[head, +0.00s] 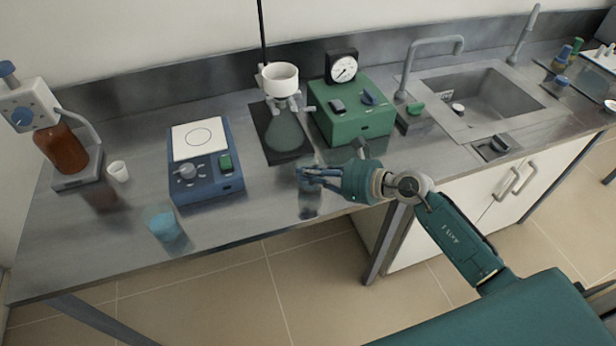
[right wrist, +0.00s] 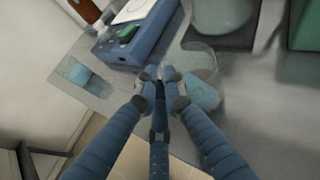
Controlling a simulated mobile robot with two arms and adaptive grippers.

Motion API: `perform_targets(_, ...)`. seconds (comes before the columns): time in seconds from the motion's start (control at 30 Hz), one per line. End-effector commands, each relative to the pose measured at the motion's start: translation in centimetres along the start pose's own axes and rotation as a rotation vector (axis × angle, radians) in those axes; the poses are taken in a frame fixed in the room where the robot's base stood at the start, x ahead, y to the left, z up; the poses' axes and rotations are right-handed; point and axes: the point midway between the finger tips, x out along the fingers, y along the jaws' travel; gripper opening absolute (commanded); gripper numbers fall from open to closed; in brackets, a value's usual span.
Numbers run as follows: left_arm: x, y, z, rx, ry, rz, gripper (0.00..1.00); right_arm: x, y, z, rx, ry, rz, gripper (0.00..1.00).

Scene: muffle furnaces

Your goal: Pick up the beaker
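A beaker with blue liquid (head: 165,228) stands on the bench near its front edge, left of my right gripper in the head view. In the right wrist view a clear vessel with blue liquid (right wrist: 82,76) shows at the left, apart from the fingers. Another clear vessel with blue liquid (right wrist: 206,92) shows just right of the fingertips, partly overlapped by one finger. My right gripper (head: 306,176) is low over the bench front. Its blue fingers (right wrist: 159,88) converge in the right wrist view; whether they hold anything is unclear. My left gripper is out of view.
A blue hotplate (head: 207,185) stands behind the beaker, with a small white cup (head: 118,171) and a brown bottle (head: 62,149) to the left. A flask (head: 285,132) and a green device (head: 352,122) stand behind my right gripper. A sink (head: 485,100) is at the right.

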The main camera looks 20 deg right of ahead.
Motion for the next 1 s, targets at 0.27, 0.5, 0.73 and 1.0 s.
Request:
perform_targets(0.27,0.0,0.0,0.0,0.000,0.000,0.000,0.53,0.0,0.0,0.1,-0.001,-0.001,-0.001,0.00)
perform_targets(0.5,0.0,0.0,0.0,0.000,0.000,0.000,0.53,-0.1,-0.1,0.3,-0.003,-0.002,-0.001,0.00)
perform_targets(0.73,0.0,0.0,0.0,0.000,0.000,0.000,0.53,-1.1,-0.1,2.7,-0.006,-0.004,-0.001,0.00)
perform_targets(1.0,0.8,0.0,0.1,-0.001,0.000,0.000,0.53,-3.8,-0.2,9.4,-0.012,-0.007,-0.003,0.00)
